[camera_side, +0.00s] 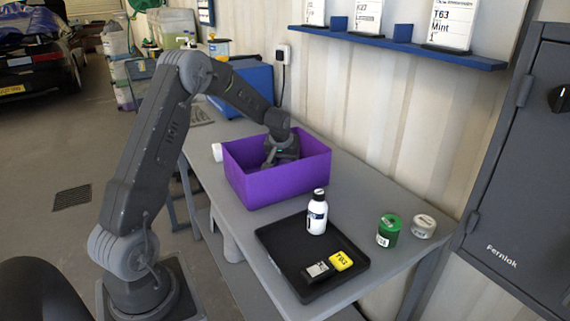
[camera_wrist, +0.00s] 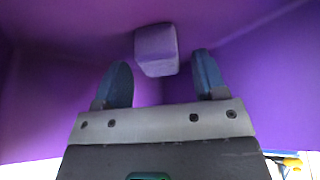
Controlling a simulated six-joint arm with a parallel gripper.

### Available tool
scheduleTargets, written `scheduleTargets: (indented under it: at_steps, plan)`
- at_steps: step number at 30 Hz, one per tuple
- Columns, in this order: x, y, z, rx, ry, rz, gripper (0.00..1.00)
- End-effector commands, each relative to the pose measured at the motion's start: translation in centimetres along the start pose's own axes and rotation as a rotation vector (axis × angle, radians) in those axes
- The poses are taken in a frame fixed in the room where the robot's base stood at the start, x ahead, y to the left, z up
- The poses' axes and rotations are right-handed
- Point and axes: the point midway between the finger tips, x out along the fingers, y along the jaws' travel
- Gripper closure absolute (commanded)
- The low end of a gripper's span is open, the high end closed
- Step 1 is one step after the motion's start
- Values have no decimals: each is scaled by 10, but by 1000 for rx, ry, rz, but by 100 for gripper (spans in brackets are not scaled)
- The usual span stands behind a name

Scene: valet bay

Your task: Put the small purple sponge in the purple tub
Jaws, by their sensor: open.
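The purple tub (camera_side: 262,186) stands on the grey bench in the side view, with my gripper (camera_side: 272,163) lowered inside it. In the wrist view the tub's purple walls (camera_wrist: 60,60) fill most of the picture. The small purple sponge (camera_wrist: 156,50) is inside the tub, just beyond the fingertips and roughly between them. My gripper (camera_wrist: 160,80) is open, and its two blue-grey fingers are apart with nothing between them. In the side view the tub's front wall hides the fingertips and the sponge.
A black tray (camera_side: 290,262) in front of the tub holds a white bottle (camera_side: 317,215), a yellow tag (camera_side: 341,261) and a black item (camera_side: 317,270). A green tin (camera_side: 389,229) and a pale round tin (camera_side: 423,226) stand to the right. A wall shelf (camera_side: 400,42) hangs above the bench.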

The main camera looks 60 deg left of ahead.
Motion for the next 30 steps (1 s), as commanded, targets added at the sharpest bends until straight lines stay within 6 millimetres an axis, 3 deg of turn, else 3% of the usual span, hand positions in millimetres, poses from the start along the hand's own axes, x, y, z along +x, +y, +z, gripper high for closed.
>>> scheduleTargets:
  at_steps: [9, 20, 23, 25, 30]
  plan:
    - [-69, 1, -1, 2, 5, 1, 35]
    - [-112, 5, 4, 15, 4, 7, 35]
    - [-138, 19, 20, 62, 13, 29, 35]
    - [-166, 33, 41, 118, 22, 54, 35]
    - [-237, 58, 117, 294, 44, 134, 35]
